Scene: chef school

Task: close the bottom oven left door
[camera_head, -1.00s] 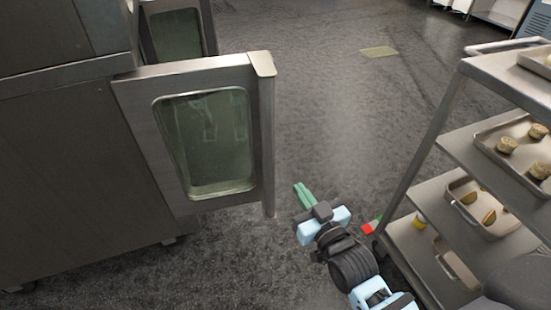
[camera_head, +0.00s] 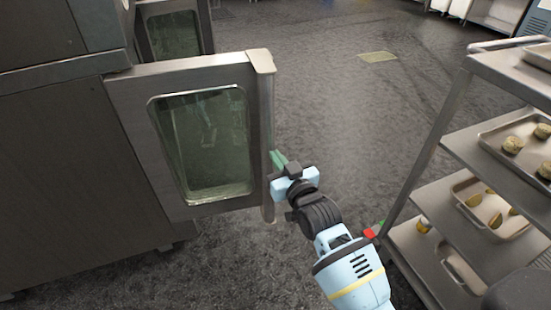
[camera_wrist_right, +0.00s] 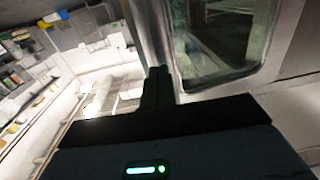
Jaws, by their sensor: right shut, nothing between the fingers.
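The near oven door (camera_head: 130,100), steel with a dark glass window (camera_head: 205,145), stands swung open from the oven body (camera_head: 60,170) in the head view. A second door (camera_head: 175,35) with a window stands open behind it. In the right wrist view the fingers (camera_wrist_right: 158,85) are together beside the bar, with the door window (camera_wrist_right: 225,40) to the right. I cannot tell whether they touch. My left gripper is not in view.
A steel rack (camera_head: 440,110) stands to the right, with trays (camera_head: 490,205) of food on its shelves. A yellowish floor patch (camera_head: 378,57) lies further back. The floor between door and rack is mostly clear apart from my right arm.

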